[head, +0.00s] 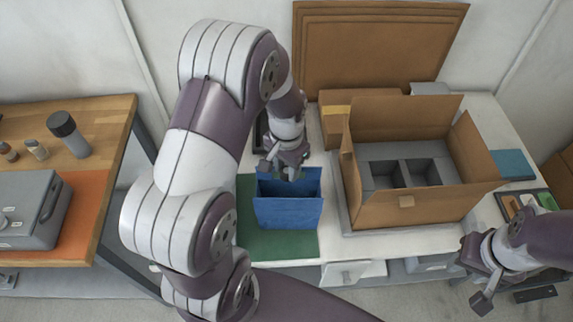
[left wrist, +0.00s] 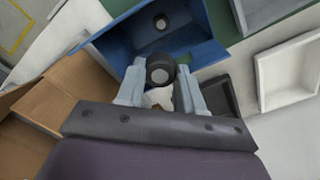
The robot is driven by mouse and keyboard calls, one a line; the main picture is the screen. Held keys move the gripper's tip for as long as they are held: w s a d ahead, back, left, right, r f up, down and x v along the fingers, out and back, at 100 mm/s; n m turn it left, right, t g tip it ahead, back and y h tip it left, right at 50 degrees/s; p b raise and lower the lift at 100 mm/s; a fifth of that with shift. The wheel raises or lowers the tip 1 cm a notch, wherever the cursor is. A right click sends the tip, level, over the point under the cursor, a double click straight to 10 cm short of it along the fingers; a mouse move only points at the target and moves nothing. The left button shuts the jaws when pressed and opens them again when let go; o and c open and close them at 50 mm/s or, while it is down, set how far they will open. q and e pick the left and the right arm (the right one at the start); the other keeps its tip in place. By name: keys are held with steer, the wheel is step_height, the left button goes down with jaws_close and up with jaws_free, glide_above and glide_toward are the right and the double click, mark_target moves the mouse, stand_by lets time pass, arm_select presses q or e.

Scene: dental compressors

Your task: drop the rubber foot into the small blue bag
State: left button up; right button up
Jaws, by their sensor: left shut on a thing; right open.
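The small blue bag (head: 288,212) stands open at the top on a green mat (head: 252,243) on the white table. My left gripper (head: 287,170) is over the bag's opening, at its back part. In the left wrist view the gripper (left wrist: 160,88) is shut on a dark, round rubber foot (left wrist: 159,66) with a pale centre, in front of the bag's blue inside (left wrist: 120,42). A second small round dark piece with a pale centre (left wrist: 161,21) shows inside the bag. My right gripper (head: 478,277) is open and empty at the lower right, away from the bag.
A large open cardboard box (head: 405,210) with grey dividers stands right of the bag. Flat cardboard sheets (head: 375,45) lean on the wall behind. A wooden side table (head: 110,115) with a grey case (head: 28,215) stands at the left. White trays (left wrist: 285,75) show in the wrist view.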

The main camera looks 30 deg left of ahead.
mark_target(287, 169)
arm_select(q)
steer(key=o, duration=1.1)
steer(key=shift+s+r, duration=0.15)
steer(key=shift+s, duration=0.25)
steer(key=shift+w+a, duration=0.1)
steer(key=shift+w, duration=0.25)
step_height(287, 169, up, 12)
steer(key=shift+s+r+b, duration=0.1)
steer(key=shift+r+b, duration=0.15)
steer(key=shift+b, duration=0.15)
arm_select(e)
steer(key=shift+s+f, duration=0.2)
steer(key=shift+f, duration=0.15)
arm_select(q)
steer(key=s+d+f, duration=0.1)
steer(key=s+f, duration=0.1)
steer(key=s, duration=0.1)
steer(key=s+d+f+n+t, duration=0.1)
steer(key=s+d+f, duration=0.1)
steer(key=s, duration=0.1)
steer(key=s+d+f+n, duration=0.1)
steer(key=s+d+f, duration=0.1)
steer(key=s, duration=0.1)
steer(key=shift+d, duration=0.25)
